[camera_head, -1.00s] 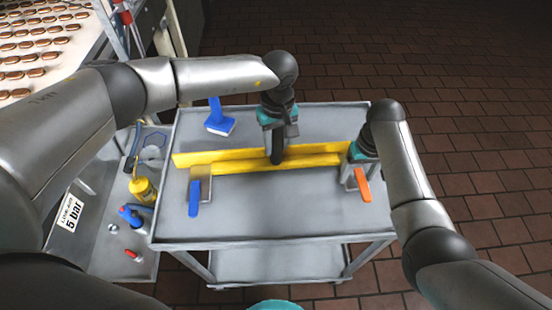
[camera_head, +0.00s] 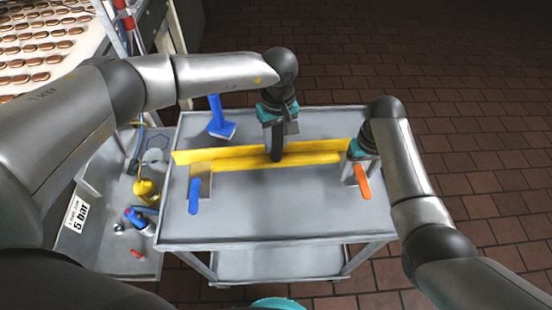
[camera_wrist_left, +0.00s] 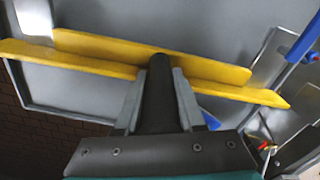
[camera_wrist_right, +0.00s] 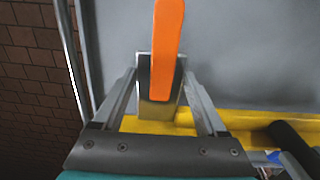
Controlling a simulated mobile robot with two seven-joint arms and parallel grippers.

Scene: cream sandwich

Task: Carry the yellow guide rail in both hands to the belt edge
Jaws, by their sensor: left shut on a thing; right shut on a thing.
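The yellow guide rail (camera_head: 235,158) spans my cart-side view from left to right, over the grey cart top (camera_head: 270,205); I cannot tell how much gap is beneath it. A black upright grip (camera_wrist_left: 155,95) stands at its middle. My left gripper (camera_head: 277,128) is shut on this grip. A metal bracket with an orange lever (camera_wrist_right: 168,45) is at the rail's right end. My right gripper (camera_wrist_right: 160,82) is shut on this bracket, with the lever pointing away in the right wrist view. A bracket with a blue lever (camera_head: 195,196) is near the rail's left end.
A lower grey tray at left holds a yellow bottle (camera_head: 146,190) and a blue-topped item (camera_head: 137,217). The belt with biscuits (camera_head: 40,62) is at upper left. Tiled floor (camera_head: 470,120) is open at right.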

